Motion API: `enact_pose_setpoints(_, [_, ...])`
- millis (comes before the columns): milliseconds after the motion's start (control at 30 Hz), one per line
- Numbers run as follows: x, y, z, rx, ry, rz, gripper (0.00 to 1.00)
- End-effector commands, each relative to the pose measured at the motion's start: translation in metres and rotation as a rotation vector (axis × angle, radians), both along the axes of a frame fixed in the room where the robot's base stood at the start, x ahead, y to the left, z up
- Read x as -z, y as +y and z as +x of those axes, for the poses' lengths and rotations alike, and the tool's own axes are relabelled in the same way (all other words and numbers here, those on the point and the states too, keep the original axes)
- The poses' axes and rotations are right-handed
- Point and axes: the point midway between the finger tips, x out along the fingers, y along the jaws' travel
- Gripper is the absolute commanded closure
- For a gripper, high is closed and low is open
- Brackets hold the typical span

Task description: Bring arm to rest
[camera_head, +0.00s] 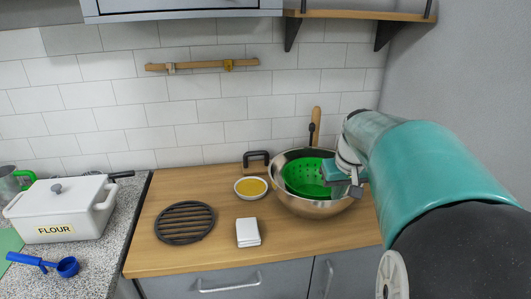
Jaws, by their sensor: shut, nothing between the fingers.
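My arm reaches in from the right side of the head view, with a teal link over the counter's right end. My gripper (343,184) is at the end of it, over the right side of a metal bowl (308,207). It is shut with nothing between the fingers. A green colander (303,177) with holes sits inside the metal bowl. The gripper overlaps the colander's right edge in the picture; I cannot tell whether they touch.
On the wooden counter (205,257) are a small bowl of yellow liquid (250,188), a black round trivet (185,222) and a folded white cloth (248,232). A white flour container (62,208) and blue scoop (45,264) are left. A shelf (350,15) hangs above.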

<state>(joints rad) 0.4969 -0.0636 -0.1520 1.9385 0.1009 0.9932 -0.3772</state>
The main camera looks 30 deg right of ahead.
Motion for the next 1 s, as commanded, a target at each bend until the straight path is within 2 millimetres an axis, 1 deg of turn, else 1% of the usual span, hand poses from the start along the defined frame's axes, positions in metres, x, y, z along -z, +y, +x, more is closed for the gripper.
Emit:
enact_pose_setpoints(167, [-0.001, 0.004, -0.001, -0.004, -0.003, 0.0, 1.0])
enact_pose_setpoints(267, [-0.005, 0.024, -0.003, -0.026, -0.015, -0.003, 1.0])
enact_pose_setpoints(367, [-0.011, 0.064, -0.007, -0.065, -0.039, -0.007, 1.0])
enact_pose_setpoints(400, [-0.014, 0.083, -0.011, -0.085, -0.052, -0.009, 1.0])
enact_pose_setpoints(467, [-0.016, 0.113, -0.019, -0.115, -0.07, -0.012, 1.0])
enact_pose_setpoints(500, [-0.016, 0.132, -0.025, -0.135, -0.081, -0.014, 1.0])
enact_pose_setpoints(567, [-0.015, 0.159, -0.036, -0.166, -0.099, -0.016, 1.0])
enact_pose_setpoints(600, [-0.015, 0.176, -0.044, -0.186, -0.112, -0.018, 1.0])
enact_pose_setpoints(700, [-0.009, 0.213, -0.067, -0.234, -0.142, -0.023, 1.0])
enact_pose_setpoints(800, [-0.002, 0.242, -0.088, -0.275, -0.169, -0.027, 1.0])
enact_pose_setpoints(833, [0.001, 0.248, -0.093, -0.284, -0.177, -0.028, 1.0])
enact_pose_setpoints(900, [0.005, 0.259, -0.103, -0.302, -0.189, -0.03, 1.0])
enact_pose_setpoints(1000, [0.01, 0.267, -0.111, -0.315, -0.199, -0.032, 1.0])
